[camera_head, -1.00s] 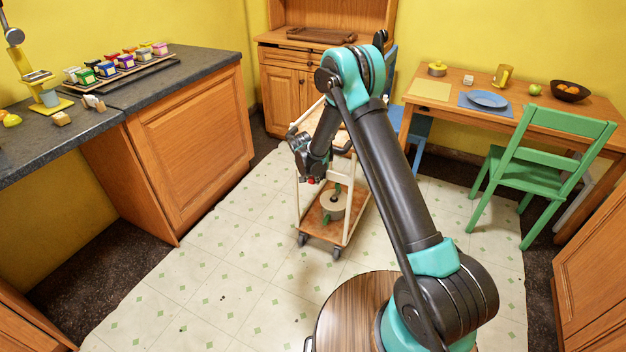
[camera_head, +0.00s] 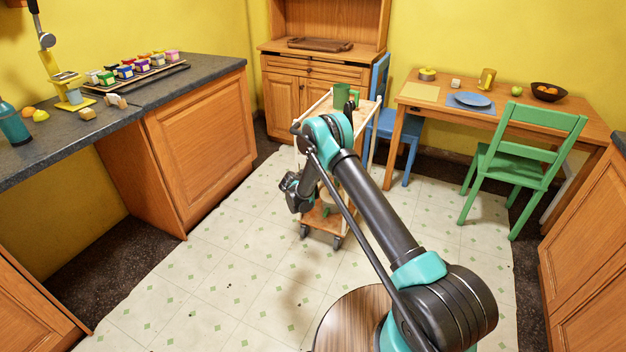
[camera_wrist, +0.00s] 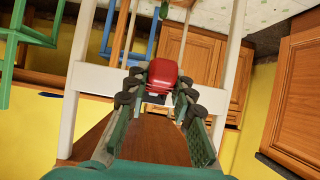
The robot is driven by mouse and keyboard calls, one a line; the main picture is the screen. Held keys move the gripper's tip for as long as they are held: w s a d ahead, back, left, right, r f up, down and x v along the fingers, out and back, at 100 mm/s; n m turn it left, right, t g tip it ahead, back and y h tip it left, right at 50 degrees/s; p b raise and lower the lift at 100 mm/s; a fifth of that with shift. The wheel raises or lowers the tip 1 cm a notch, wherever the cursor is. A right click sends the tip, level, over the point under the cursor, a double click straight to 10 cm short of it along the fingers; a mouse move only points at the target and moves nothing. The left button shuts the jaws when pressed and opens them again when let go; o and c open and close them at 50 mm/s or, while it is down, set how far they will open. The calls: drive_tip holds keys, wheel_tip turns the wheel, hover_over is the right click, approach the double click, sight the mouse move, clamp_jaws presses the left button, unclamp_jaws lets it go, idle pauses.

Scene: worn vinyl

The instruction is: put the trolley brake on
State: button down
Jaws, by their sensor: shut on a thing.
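The trolley (camera_head: 320,217) has white posts, wooden shelves and dark castors. It stands on the floor, partly hidden behind my arm. Its white frame (camera_wrist: 92,78) also shows in the wrist view. A red brake part (camera_wrist: 172,74), like a small block, sits at the trolley's white crossbar. My gripper (camera_wrist: 162,98) has its two fingers on either side of the red part and is shut on it. In the head view my gripper (camera_head: 297,194) is low at the trolley's left side, and the red part is hidden there.
A green mug (camera_head: 342,95) stands on the trolley's top. A blue chair (camera_head: 399,135) is close behind the trolley, and a green chair (camera_head: 520,160) stands at the table (camera_head: 430,104) on the right. The dark counter (camera_head: 160,92) is left. Floor in front is clear.

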drive_tip(key=shift+f+t+h, duration=0.3)
drive_tip(key=shift+f+t, duration=0.3)
drive_tip(key=shift+t, duration=0.3)
drive_tip(key=c, duration=1.3)
unclamp_jaws()
drive_tip(key=shift+w, duration=0.1)
drive_tip(key=v, duration=1.2)
drive_tip(key=shift+f, duration=0.1)
drive_tip(key=shift+d, duration=0.1)
